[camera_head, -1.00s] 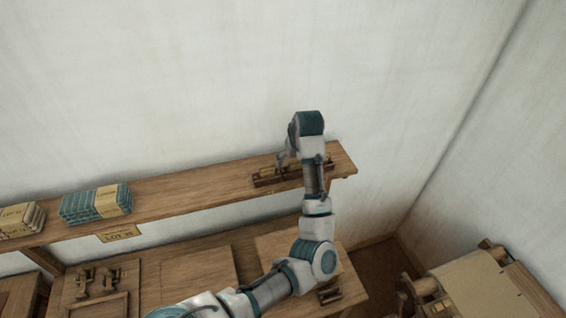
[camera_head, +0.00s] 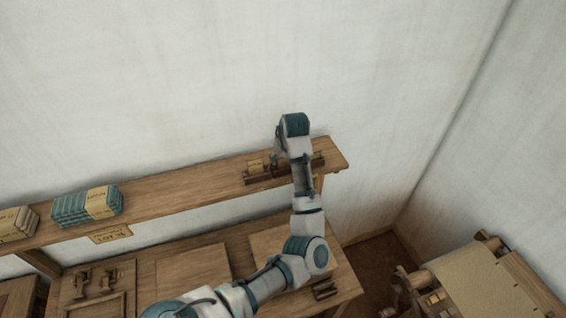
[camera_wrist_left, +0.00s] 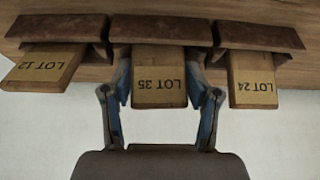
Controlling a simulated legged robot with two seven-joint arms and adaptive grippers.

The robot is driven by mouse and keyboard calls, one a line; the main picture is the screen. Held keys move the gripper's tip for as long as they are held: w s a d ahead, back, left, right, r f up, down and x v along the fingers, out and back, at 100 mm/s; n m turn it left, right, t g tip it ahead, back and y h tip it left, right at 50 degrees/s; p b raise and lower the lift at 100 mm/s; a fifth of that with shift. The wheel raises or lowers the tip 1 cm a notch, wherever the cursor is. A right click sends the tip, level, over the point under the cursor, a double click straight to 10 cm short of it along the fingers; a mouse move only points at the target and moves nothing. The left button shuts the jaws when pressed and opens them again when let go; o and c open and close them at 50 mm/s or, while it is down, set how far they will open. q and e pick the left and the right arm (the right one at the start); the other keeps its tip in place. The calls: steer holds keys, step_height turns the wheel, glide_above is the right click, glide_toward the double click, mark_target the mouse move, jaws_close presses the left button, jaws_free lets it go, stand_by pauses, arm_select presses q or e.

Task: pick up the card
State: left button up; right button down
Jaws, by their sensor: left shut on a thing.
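In the left wrist view, three wood-edged cards with tan labels stand in dark brown holders on the shelf: LOT 12 (camera_wrist_left: 46,66), LOT 35 (camera_wrist_left: 159,88) and LOT 24 (camera_wrist_left: 253,82), their text upside down. My left gripper (camera_wrist_left: 160,78) has one blue finger on each side of the LOT 35 card and is shut on it. The card still sits at its holder, between the other two. In the head view, my left gripper (camera_head: 277,162) is at the card rack (camera_head: 258,179) near the shelf's right end, partly hidden by my wrist. My right gripper is not in view.
The wooden shelf (camera_head: 185,192) runs along the pale wall and carries blue bundles (camera_head: 87,205) and pale bundles (camera_head: 17,223) at left. A LOT tag (camera_head: 110,234) hangs at its front. A bench (camera_head: 240,240) lies below. A cloth-covered loom part (camera_head: 470,280) stands lower right.

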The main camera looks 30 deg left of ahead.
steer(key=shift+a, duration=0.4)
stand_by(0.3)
